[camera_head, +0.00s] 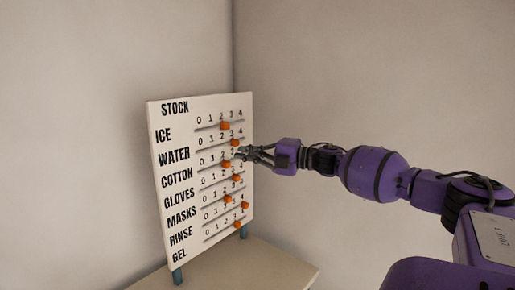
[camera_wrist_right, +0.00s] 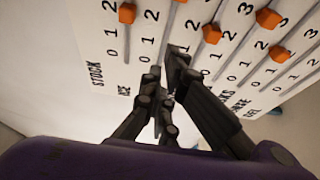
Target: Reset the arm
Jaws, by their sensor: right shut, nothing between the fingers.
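My right arm, purple and black, comes in from the right in the head view. Its gripper (camera_head: 243,154) is shut and empty, close to the face of a white stock board (camera_head: 178,150), beside the upper rows. I cannot tell whether the fingertips touch the board. In the right wrist view the dark fingers (camera_wrist_right: 168,68) come together in front of the board (camera_wrist_right: 90,40). Orange sliders, such as the top one (camera_head: 225,125) and a low one (camera_head: 238,224), sit on numbered tracks. My left gripper is not in view.
The board stands upright on blue legs (camera_head: 177,276) on a light table (camera_head: 270,268). Plain walls (camera_head: 80,110) meet in a corner behind it. The visible tabletop is bare, and the space in front of the board's lower right is open.

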